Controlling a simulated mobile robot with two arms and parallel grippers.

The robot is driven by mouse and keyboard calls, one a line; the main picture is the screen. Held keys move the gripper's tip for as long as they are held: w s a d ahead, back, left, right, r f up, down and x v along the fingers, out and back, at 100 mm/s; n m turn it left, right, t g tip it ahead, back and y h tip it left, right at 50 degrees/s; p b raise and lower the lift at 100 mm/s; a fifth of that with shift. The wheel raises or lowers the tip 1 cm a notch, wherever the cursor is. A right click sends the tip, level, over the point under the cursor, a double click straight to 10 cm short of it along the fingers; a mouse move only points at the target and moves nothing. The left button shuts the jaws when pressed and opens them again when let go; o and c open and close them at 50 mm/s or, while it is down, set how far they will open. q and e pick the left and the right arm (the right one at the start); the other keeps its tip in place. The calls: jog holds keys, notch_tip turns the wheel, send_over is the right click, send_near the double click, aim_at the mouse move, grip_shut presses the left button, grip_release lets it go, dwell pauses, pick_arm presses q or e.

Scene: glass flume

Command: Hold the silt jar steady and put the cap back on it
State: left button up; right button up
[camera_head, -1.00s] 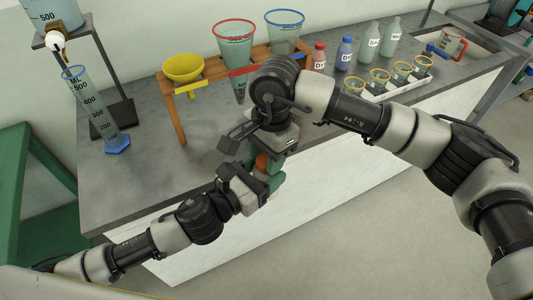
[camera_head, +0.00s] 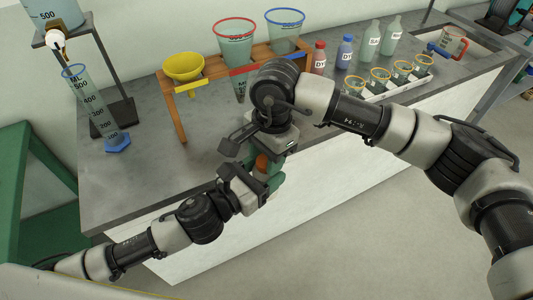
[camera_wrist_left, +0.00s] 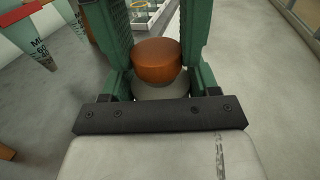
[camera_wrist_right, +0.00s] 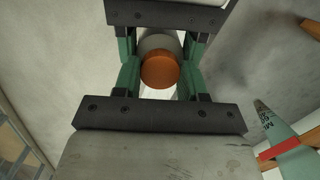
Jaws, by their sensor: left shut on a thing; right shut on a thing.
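The orange cap (camera_head: 261,162) is between my two grippers, above the bench's front side. My right gripper (camera_head: 268,158) comes down from above and is shut on the cap, which also shows between its fingers in the right wrist view (camera_wrist_right: 160,70). My left gripper (camera_head: 268,183) is shut on the silt jar, whose grey body shows just beyond the cap in the right wrist view (camera_wrist_right: 157,43) and under it in the left wrist view (camera_wrist_left: 160,91). The cap lines up closely with the jar's top. I cannot tell whether it is seated. Fingers hide most of the jar.
The grey bench (camera_head: 150,185) carries a wooden rack (camera_head: 210,72) with a yellow funnel (camera_head: 183,68) and cones, a measuring cylinder (camera_head: 96,110) at left, and bottles and a white tray (camera_head: 400,88) at right. Floor in front is clear.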

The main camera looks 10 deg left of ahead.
pick_arm(q)
jog(key=shift+w+d+r, duration=0.1)
jog(key=shift+r, duration=0.6)
pick_arm(e)
jog(key=shift+d+f, duration=0.25)
jog(key=shift+f, duration=0.05)
jog(key=shift+r, duration=0.35)
dwell(0.4)
